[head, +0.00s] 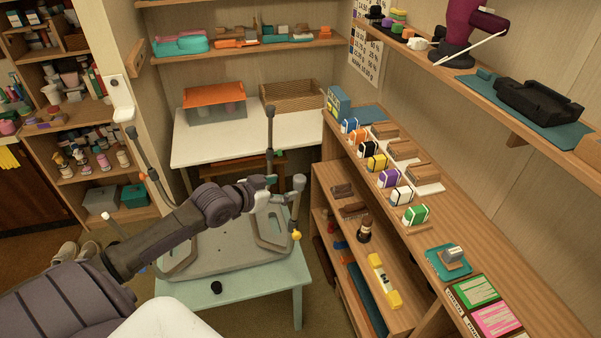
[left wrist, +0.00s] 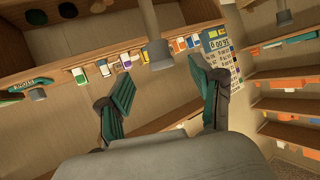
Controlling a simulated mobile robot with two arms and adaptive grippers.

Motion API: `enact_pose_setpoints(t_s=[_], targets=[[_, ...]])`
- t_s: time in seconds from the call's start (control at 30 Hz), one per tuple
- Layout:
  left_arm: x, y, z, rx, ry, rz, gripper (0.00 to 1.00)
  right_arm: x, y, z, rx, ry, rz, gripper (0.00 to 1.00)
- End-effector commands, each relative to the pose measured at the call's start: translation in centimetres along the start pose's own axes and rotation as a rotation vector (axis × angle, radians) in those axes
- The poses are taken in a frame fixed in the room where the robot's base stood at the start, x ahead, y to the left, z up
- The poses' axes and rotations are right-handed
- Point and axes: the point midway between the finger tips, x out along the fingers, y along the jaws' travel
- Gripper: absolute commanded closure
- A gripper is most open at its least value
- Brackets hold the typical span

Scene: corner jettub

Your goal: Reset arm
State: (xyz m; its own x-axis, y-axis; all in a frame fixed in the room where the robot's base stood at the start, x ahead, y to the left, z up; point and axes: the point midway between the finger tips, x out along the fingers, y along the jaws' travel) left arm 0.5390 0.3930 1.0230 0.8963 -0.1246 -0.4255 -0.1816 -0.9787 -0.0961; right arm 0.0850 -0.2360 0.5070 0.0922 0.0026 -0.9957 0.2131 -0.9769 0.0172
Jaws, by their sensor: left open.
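My left arm reaches in from the left in the head view, and its gripper (head: 268,187) hangs in the air over the low pale green table (head: 230,302). In the left wrist view the gripper (left wrist: 163,92) shows two teal-padded fingers spread wide apart, with nothing between them. The gripper looks small and partly hidden by its own wrist in the head view. My right gripper is in neither view.
A grey frame with upright posts (head: 205,262) stands on the green table around my gripper. A wooden shelf unit (head: 465,240) with several coloured boxes runs along the right. A white table (head: 200,150) stands behind, and a filled bookcase (head: 50,135) is at left.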

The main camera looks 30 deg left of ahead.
Motion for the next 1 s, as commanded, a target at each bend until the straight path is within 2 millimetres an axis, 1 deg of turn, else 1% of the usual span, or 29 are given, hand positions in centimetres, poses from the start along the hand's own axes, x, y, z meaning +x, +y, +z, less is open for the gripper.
enact_pose_setpoints(t_s=[0.03, 0.1, 0.3, 0.4, 0.6, 0.67, 0.77, 0.83, 0.87, 0.9, 0.97, 1.0], targets=[[-0.9, 0.1, 0.2, 0.002, -0.004, 0.001, 0.34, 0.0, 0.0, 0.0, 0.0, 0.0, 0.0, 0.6], [-2.0, 0.1, 0.1, 0.003, -0.004, 0.002, 0.34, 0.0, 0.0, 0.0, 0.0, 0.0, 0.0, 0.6], [-3.9, 0.1, 0.1, 0.0, -0.003, 0.002, 0.34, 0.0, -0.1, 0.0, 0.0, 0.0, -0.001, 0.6], [-4.3, 0.1, 0.0, 0.0, -0.002, 0.001, 0.34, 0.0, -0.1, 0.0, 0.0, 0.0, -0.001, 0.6], [-4.5, 0.0, 0.0, 0.0, -0.001, 0.001, 0.34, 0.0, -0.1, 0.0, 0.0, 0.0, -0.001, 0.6], [-4.3, -0.1, 0.5, -0.004, -0.006, -0.004, 0.34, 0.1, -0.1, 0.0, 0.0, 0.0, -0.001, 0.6], [-3.6, -1.1, 3.0, -0.024, -0.035, -0.035, 0.34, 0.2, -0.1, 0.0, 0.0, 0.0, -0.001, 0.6], [-2.8, -2.2, 6.6, -0.048, -0.076, -0.072, 0.34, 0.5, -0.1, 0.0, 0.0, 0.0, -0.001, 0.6], [-2.5, -2.6, 8.5, -0.06, -0.099, -0.089, 0.34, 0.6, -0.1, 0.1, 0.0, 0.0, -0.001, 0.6], [-2.0, -3.1, 11.3, -0.074, -0.134, -0.114, 0.34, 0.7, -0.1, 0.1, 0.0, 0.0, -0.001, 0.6], [-1.5, -3.5, 15.9, -0.093, -0.191, -0.148, 0.34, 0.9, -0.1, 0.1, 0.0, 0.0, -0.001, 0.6], [-1.3, -3.5, 19.1, -0.103, -0.232, -0.167, 0.34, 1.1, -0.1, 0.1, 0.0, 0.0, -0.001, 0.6]])
